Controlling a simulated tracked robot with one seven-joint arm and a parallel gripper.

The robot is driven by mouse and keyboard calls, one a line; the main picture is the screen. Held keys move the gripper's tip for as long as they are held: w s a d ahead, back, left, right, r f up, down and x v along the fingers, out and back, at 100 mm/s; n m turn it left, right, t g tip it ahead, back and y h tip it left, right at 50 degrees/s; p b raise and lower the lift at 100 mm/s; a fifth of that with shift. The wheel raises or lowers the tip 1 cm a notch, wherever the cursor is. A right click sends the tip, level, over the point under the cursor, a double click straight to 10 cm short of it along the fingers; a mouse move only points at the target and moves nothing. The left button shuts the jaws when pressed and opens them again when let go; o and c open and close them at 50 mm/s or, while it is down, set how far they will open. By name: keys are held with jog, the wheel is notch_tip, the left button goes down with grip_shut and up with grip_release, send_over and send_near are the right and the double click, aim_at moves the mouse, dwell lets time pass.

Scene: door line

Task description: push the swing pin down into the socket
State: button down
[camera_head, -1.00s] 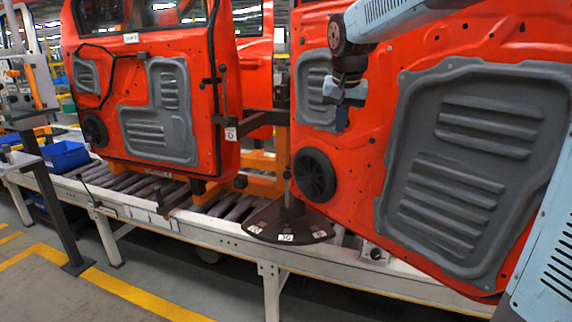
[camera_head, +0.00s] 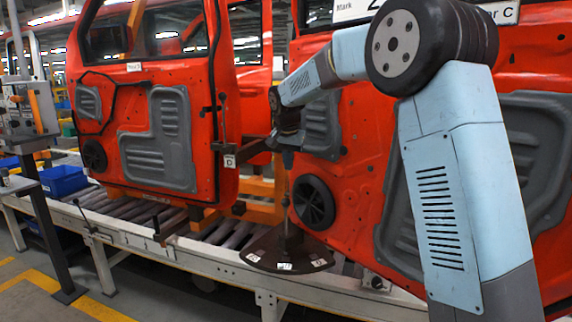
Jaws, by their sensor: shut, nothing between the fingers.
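A dark fan-shaped plate (camera_head: 290,262) with small white number labels along its curved front edge juts out from the conveyor's side. A thin dark upright pin (camera_head: 286,218) stands at the back of this plate, in front of the orange frame. The socket cannot be made out at this size. My gripper (camera_head: 287,162) points down, shut and empty, above the upper end of the pin. Whether its tip touches the pin cannot be told from this view.
Red door panels with grey inserts stand on the roller conveyor (camera_head: 180,247), the right one (camera_head: 352,170) close behind my arm. A dark round speaker (camera_head: 313,202) is just right of the pin. A small label D (camera_head: 229,161) hangs left. A blue bin (camera_head: 62,181) sits far left.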

send_near(287, 199)
jog(key=x, duration=0.3)
jog(key=w+x, duration=0.1)
jog(key=x, duration=0.1)
jog(key=shift+w+d+f, duration=0.15)
jog(key=shift+w, duration=0.1)
jog(key=shift+f, duration=0.65)
